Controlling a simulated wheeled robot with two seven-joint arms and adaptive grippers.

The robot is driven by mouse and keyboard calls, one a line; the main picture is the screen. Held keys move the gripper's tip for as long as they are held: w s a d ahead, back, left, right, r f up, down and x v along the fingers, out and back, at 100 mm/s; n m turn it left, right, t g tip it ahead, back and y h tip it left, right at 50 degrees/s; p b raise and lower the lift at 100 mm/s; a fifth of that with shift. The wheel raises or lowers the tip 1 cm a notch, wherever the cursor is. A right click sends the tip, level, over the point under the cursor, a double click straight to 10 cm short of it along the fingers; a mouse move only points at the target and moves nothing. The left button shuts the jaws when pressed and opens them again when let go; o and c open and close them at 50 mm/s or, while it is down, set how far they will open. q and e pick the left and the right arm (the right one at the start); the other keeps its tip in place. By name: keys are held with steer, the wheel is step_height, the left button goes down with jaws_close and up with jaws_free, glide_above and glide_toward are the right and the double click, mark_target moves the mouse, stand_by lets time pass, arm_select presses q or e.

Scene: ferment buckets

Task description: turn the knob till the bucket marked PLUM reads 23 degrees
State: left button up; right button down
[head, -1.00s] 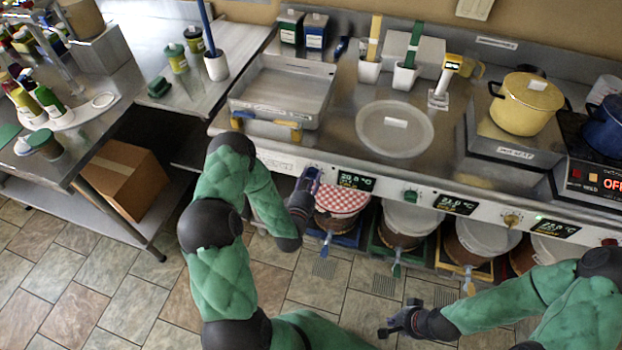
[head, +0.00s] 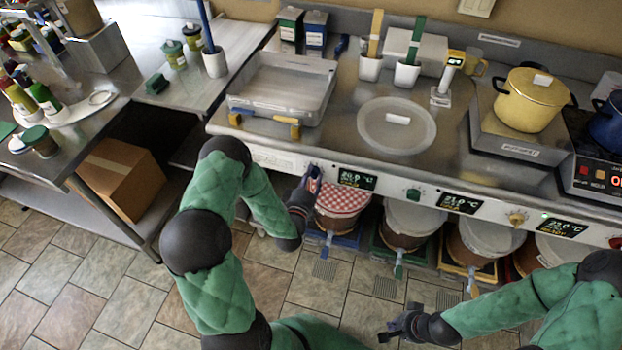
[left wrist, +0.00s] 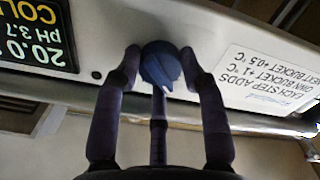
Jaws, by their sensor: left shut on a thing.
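My left gripper (head: 312,180) is at the front panel of the counter, shut on a blue knob. In the left wrist view the fingers (left wrist: 160,60) close around the blue knob (left wrist: 160,66), which has a white pointer mark. The display (head: 357,180) beside it reads 20.0 °C; in the wrist view this display (left wrist: 38,35) appears upside down with pH 3.7. Other displays read about 21.0 (head: 460,203) and, blurred, perhaps 23.0 (head: 562,228). The name PLUM is not legible on any bucket or display. My right gripper (head: 392,326) is open and empty, low over the floor.
A bucket with a red checked cover (head: 342,200) stands below the blue knob, with grey-lidded buckets (head: 410,217) to its right. A green knob (head: 413,194) and a yellow knob (head: 516,218) sit along the panel. A label (left wrist: 265,75) says each step adds +1 °C, neighbouring bucket +0.5 °C.

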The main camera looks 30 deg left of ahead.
arm_select(q)
steer(key=m+b, duration=0.4)
steer(key=m, duration=0.7)
steer(key=shift+m, duration=0.4)
stand_by(0.3)
steer(key=o, duration=1.2)
steer(key=shift+c, duration=0.2)
steer(key=v, duration=1.2)
